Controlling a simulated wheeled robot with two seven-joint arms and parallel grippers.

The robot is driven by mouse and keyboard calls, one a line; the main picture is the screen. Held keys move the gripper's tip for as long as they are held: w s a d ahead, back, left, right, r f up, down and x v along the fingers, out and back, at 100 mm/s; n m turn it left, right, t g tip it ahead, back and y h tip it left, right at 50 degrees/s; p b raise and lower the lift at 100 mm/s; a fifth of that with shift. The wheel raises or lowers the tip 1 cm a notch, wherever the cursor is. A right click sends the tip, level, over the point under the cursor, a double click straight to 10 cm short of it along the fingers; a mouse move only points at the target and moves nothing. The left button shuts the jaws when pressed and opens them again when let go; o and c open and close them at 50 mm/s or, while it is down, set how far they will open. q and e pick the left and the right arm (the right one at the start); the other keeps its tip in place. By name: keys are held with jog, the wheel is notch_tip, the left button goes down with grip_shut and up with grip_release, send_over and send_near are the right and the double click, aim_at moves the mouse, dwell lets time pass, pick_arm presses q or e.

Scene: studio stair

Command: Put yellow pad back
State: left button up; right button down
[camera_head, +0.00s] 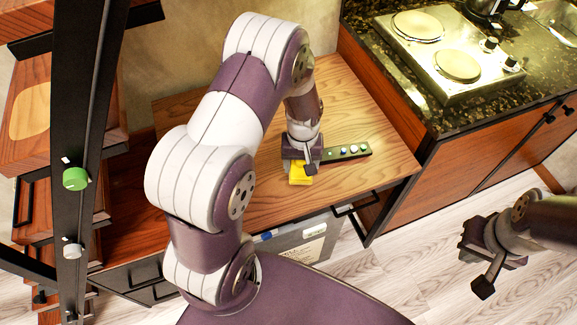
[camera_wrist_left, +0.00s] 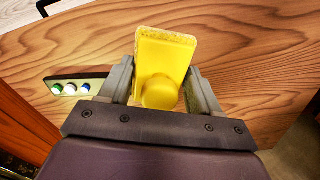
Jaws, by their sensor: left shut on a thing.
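A yellow pad (camera_head: 300,174) is at my left gripper (camera_head: 301,163), over the wooden desk top (camera_head: 230,190). In the left wrist view the yellow pad (camera_wrist_left: 163,62) has a flat block with a round knob facing the camera. The knob sits between the two fingers of my left gripper (camera_wrist_left: 160,92), which is shut on it. I cannot tell whether the pad touches the desk. A dark strip (camera_head: 345,153) with several round coloured pieces lies beside the gripper; it also shows in the left wrist view (camera_wrist_left: 75,87). My right gripper (camera_head: 478,270) is empty, its fingers apart, over the floor.
A stove (camera_head: 455,60) stands on the dark counter at the upper right. A black frame post (camera_head: 80,200) with a green knob (camera_head: 75,178) rises at the left, by wooden stairs. A grey bin (camera_head: 305,240) is under the desk. Much of the desk top is bare.

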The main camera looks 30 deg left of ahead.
pick_arm(q)
jog(key=w+a+f, duration=0.2)
jog(key=a, duration=0.1)
jog(key=a+f, duration=0.1)
jog(key=a, duration=0.1)
jog(key=shift+w+f, duration=0.2)
jog(key=shift+w, duration=0.2)
notch_tip(320, 180, down, 4)
jog(key=shift+a+r+p, duration=0.1)
jog(key=shift+r+p, duration=0.1)
jog(key=shift+p, duration=0.15)
jog(key=shift+w+f, duration=0.1)
jog(key=shift+f, duration=0.2)
jog(key=shift+f, duration=0.2)
jog(key=o, duration=1)
